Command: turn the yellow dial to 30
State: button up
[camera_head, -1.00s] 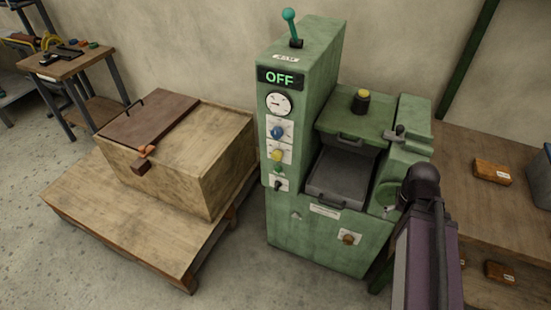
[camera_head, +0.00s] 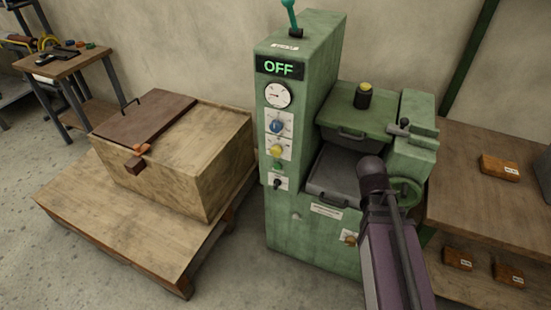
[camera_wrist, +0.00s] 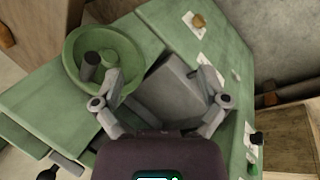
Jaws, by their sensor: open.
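The yellow dial (camera_head: 277,150) sits on a white scale plate on the narrow front panel of the green machine (camera_head: 311,235), below a blue dial (camera_head: 277,127). Its scale is too small to read. I cannot make out the yellow dial in the wrist view. My gripper (camera_wrist: 163,82) is open and empty in the wrist view, its two fingers spread over the machine's front near the grey tray (camera_wrist: 172,98). In the head view my arm reaches in front of the machine, right of and lower than the dial; the fingers are not visible there.
A green handwheel (camera_head: 405,190) stands right of my arm and lies by the left finger in the wrist view (camera_wrist: 75,48). A black switch (camera_head: 277,184) is below the dial. The display (camera_head: 280,67) reads OFF. A wooden box (camera_head: 165,170) stands left.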

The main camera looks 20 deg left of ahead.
jog(key=w+a+f+n+t+h+b, duration=0.2)
jog(key=w+a+n+t+b, duration=0.25)
jog(key=a+n, duration=0.35)
jog(key=n+t+y+b, duration=0.5)
jog(key=n+t+b, duration=0.65)
jog(key=n, duration=0.55)
send_near(274, 153)
jog(key=s, duration=0.2)
jog(key=shift+s+a+r+g, duration=0.15)
jog(key=shift+s+r+g, duration=0.15)
jog(key=shift+g, duration=0.1)
jog(key=w, duration=0.9)
jog(key=w+d, duration=0.1)
jog(key=w, duration=0.3)
jog(key=shift+w, duration=0.4)
jog(key=c, duration=1.1)
